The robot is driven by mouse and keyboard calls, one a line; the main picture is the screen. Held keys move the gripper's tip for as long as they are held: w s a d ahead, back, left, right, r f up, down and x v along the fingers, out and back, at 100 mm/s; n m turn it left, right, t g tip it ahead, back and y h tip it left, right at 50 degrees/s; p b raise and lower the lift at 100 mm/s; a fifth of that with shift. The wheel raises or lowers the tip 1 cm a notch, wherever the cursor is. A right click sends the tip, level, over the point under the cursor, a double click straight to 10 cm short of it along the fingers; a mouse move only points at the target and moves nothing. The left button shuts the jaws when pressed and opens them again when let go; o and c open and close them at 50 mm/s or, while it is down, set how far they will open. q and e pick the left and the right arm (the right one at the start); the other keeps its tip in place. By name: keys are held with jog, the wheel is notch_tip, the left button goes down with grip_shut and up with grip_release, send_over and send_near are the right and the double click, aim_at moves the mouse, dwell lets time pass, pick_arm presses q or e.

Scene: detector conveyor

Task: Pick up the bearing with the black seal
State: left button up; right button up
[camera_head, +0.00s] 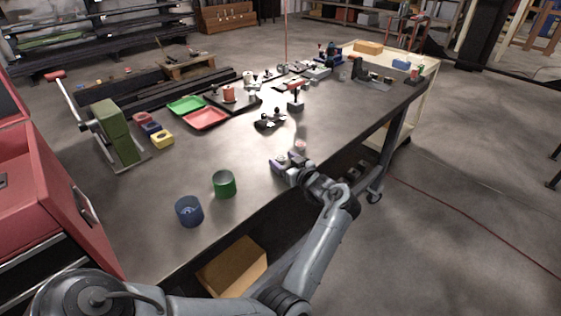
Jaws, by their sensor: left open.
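My left gripper (288,160) is open, low over the near right edge of the dark workbench (205,152). A small pale pinkish round piece (300,145) lies on the bench just beyond its fingers; I cannot tell whether it is a bearing. A cluster of small black and light parts (270,119) lies farther back; no black seal can be made out at this size. A blue cup (189,211) and a green cup (224,184) stand at the near left of the gripper. My right gripper is not in view.
A green tray (186,105) and a red tray (205,118) lie toward the back. A green lever press (115,130) stands at the left, beside a yellow block (162,140). The bench between the cups and the trays is clear.

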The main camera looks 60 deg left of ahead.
pick_arm(q)
jog(key=c, duration=1.1)
jog(key=shift+c, duration=0.3)
jog(key=shift+r, duration=0.1)
